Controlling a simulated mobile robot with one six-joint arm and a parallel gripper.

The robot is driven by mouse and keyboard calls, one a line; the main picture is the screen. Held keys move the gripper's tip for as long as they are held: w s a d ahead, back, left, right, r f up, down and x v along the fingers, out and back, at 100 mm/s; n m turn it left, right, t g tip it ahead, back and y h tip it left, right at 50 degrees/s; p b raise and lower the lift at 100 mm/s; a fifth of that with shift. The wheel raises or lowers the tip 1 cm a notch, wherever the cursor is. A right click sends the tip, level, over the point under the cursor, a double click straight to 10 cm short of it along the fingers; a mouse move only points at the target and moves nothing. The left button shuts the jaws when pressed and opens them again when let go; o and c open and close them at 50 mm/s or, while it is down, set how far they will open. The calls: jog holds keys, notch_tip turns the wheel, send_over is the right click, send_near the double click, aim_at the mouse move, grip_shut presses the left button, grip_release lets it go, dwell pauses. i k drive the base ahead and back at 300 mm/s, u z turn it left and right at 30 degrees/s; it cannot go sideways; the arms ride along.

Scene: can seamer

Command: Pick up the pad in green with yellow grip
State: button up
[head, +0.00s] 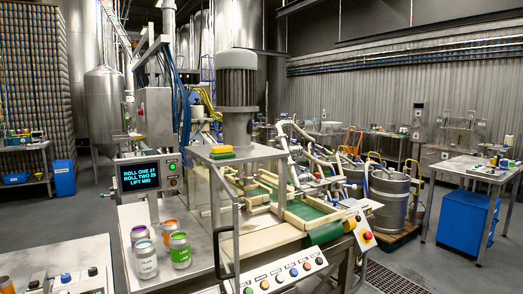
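The pad (221,152) shows in the head view, left of the middle. It has a yellow grip on top and a green body below. It lies flat on the pale top plate (256,155) of the can seamer, at its left end. The big grey motor (237,82) stands just behind and to the right of it. Nothing touches the pad from above. My gripper is not in view.
Several open cans (146,258) stand on the steel table left of the seamer. A display box (150,175) stands behind them. A button panel (285,275) runs along the front. Steel kegs (388,200) stand at right.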

aim_at(226, 151)
jog(key=z, duration=0.2)
jog(key=i, duration=0.85)
jog(key=u, duration=0.45)
jog(key=i, duration=0.65)
jog(key=u, duration=0.5)
jog(key=k, duration=0.95)
jog(key=u, duration=0.15)
jog(key=i, duration=0.95)
jog(key=z, duration=0.05)
